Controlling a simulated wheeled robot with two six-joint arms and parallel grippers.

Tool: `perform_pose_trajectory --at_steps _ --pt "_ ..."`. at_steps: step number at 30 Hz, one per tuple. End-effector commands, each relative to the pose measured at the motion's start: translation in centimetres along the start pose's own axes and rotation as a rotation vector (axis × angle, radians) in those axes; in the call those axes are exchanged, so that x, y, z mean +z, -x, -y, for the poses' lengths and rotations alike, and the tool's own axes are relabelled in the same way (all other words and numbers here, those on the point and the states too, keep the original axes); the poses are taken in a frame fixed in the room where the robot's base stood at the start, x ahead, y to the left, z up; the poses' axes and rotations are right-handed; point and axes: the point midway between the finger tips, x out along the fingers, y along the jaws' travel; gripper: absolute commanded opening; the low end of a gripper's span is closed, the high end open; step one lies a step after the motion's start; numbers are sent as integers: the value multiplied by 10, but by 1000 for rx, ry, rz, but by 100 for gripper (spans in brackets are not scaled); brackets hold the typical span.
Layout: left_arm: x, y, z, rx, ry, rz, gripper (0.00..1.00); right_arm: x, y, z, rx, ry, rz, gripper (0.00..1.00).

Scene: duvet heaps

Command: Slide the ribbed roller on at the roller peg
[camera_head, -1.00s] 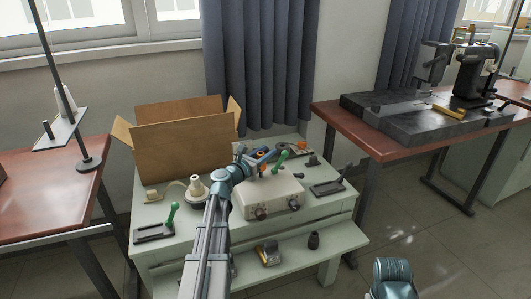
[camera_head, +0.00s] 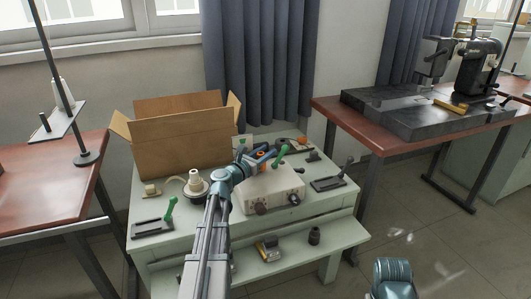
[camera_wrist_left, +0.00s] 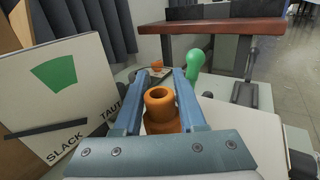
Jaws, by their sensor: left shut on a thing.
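My left gripper (camera_wrist_left: 158,100) is shut on an orange hollow roller (camera_wrist_left: 160,104). The roller has an open bore facing up and a wider ringed part below, and it sits between the two blue fingers. In the head view, the left gripper (camera_head: 262,155) is above the back of a pale box with knobs (camera_head: 272,191), with the roller mostly hidden. Whether the roller touches anything below is hidden. I cannot make out the roller peg. My right gripper is out of view.
A green-handled lever (camera_head: 282,152) stands close right of the gripper. A SLACK/TAUT panel (camera_wrist_left: 67,88) is at its left in the wrist view.

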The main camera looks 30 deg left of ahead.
Motion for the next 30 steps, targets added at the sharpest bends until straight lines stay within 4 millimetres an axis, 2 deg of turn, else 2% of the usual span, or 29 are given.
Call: perform_pose_trajectory --at_steps 14,15,20,21,27,30 --pt "-13 0 0 0 0 0 0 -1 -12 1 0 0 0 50" --pt "-12 0 0 0 0 0 44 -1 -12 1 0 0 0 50" --pt "-11 0 0 0 0 0 72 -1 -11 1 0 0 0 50" --pt "-11 0 1 -1 0 0 75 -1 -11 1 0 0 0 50" --pt "-11 0 1 -1 0 0 75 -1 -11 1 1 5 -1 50" --pt "-11 8 1 -1 0 0 75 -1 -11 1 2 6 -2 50"
